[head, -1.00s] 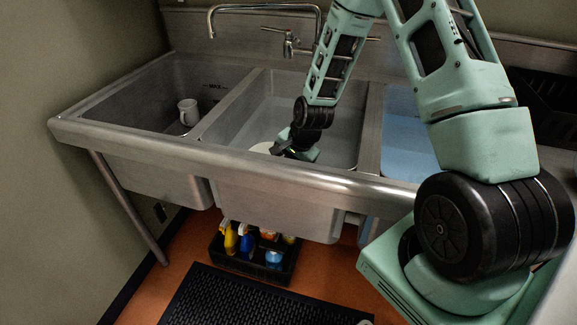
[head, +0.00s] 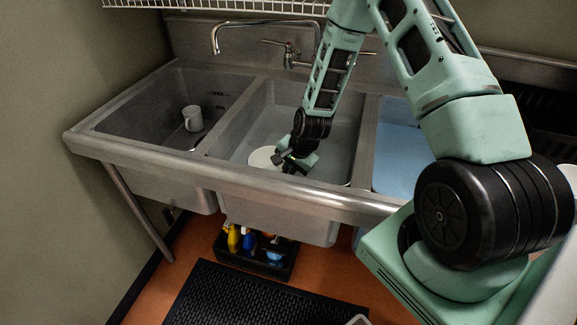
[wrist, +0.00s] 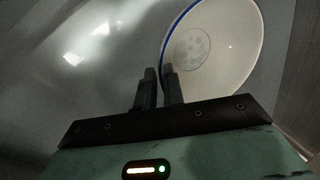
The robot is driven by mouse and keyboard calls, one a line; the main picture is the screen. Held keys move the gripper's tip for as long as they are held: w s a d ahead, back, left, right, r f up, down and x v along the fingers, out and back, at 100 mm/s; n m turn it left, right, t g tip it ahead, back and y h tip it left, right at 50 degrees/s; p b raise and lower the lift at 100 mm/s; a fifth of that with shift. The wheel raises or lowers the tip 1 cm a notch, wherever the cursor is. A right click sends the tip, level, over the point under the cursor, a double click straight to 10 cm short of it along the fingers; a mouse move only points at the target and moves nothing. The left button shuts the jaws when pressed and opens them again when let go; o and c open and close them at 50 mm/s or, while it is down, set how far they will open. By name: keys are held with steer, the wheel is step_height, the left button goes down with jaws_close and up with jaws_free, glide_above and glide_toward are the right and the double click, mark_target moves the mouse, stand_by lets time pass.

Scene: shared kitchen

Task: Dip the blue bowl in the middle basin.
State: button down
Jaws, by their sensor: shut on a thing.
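The blue bowl shows as a pale, cream bowl with a blue rim band in the wrist view (wrist: 225,45). In the head view it is a pale disc (head: 263,156) inside the middle basin (head: 255,110), near its front wall. My gripper (head: 291,166) reaches down into this basin at the bowl's right side. In the wrist view its two fingers (wrist: 160,75) are close together at the bowl's rim, shut on it. I cannot tell whether the bowl touches the basin floor or liquid.
A white mug (head: 193,118) stands in the left basin. The right basin (head: 400,150) holds something light blue. A tap (head: 290,50) is on the back wall, and a wire shelf (head: 220,5) is above. A bottle caddy (head: 255,252) and black mat (head: 250,297) are on the floor.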

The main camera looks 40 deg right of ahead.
step_height(320, 180, up, 25)
steer(key=p, duration=1.8)
steer(key=shift+s+a+r+p, duration=0.2)
steer(key=shift+s+a+r, duration=0.1)
steer(key=shift+s+a, duration=0.3)
steer(key=shift+s+a+r+p, duration=0.25)
steer(key=shift+s+a, duration=0.2)
steer(key=shift+a, duration=0.25)
steer(key=shift+s+a+r+p, duration=0.2)
steer(key=shift+s+a+r, duration=0.1)
steer(key=shift+s+a, duration=0.3)
steer(key=shift+w, duration=0.1)
